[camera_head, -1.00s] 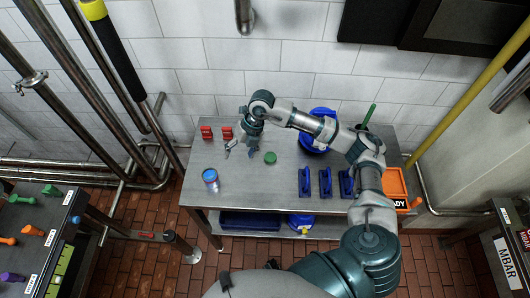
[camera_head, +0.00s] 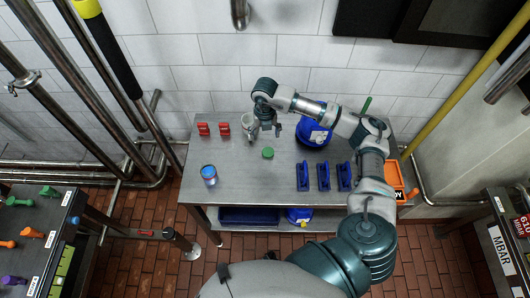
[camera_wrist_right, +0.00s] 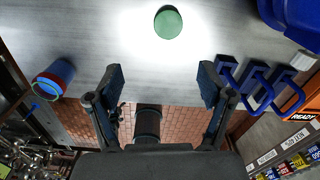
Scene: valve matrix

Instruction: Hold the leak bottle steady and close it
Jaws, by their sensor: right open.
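The leak bottle appears to be the blue container with a reddish band (camera_head: 209,176), standing at the table's left front; its band shows better in the right wrist view (camera_wrist_right: 53,78). A round green cap (camera_head: 268,153) lies apart from it on the table, to its right. The cap also shows at the top of the right wrist view (camera_wrist_right: 168,22). My right gripper (camera_head: 265,132) is above the table, behind the cap in the head view. Its two fingers are spread and empty in the right wrist view (camera_wrist_right: 160,88). My left gripper is out of view.
Several blue clamp-like holders (camera_head: 323,177) stand at the table's right front. A large blue container (camera_head: 312,133) stands behind them, and an orange bin (camera_head: 393,175) is at the right edge. Two red items (camera_head: 214,129) stand at the back left. The front middle is clear.

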